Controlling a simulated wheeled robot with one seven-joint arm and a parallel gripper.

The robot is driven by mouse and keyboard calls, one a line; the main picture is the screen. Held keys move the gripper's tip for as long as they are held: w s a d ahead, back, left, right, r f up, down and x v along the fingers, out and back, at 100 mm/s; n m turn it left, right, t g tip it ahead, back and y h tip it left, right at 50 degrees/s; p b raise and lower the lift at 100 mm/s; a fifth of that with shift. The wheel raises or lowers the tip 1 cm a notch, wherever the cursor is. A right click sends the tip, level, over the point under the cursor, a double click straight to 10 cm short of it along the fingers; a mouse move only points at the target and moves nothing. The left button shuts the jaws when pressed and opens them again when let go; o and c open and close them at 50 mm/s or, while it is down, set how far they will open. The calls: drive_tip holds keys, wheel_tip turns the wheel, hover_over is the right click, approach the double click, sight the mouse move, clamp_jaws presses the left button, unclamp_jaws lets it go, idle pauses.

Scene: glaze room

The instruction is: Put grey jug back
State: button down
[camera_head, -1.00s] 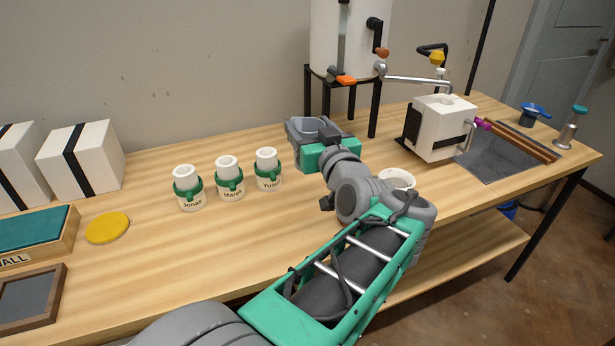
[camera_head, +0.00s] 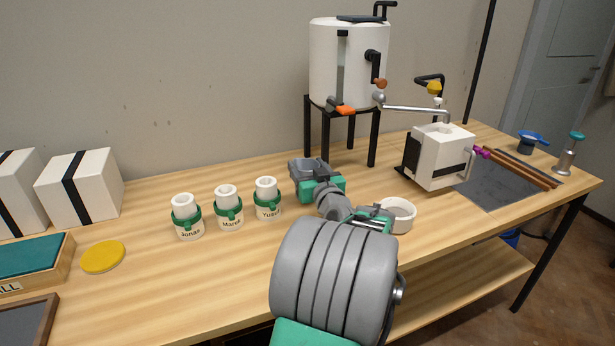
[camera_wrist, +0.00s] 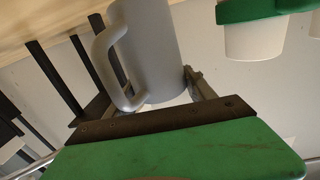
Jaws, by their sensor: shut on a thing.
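The grey jug (camera_wrist: 150,45) fills the middle of the wrist view, with its handle toward the left. Its body is between the fingers of my gripper (camera_wrist: 158,92), which is shut on it. In the head view the jug (camera_head: 306,168) shows as a grey shape just behind my green gripper (camera_head: 318,186), over the middle of the bench near the tank stand. The gripper and arm partly hide it. I cannot tell whether its base touches the bench.
Three white jars with green name collars (camera_head: 228,210) stand left of the jug. Behind it is a white tank (camera_head: 346,65) on a black stand. A white bowl (camera_head: 399,218) sits right of my wrist. A white boxy device (camera_head: 438,158) stands farther right.

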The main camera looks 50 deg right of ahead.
drive_tip(key=shift+f+b, duration=0.35)
drive_tip(key=shift+f, duration=1)
drive_tip(key=shift+c, duration=1.6)
unclamp_jaws()
drive_tip(key=shift+r, duration=0.2)
drive_tip(key=shift+s+a+p, duration=0.1)
drive_tip(key=shift+s+p, duration=0.15)
drive_tip(key=shift+p, duration=0.1)
drive_tip(key=v, duration=1.1)
drive_tip(key=shift+s+a+b, duration=0.2)
drive_tip(key=shift+a+b, duration=0.05)
drive_tip(key=shift+b, duration=0.15)
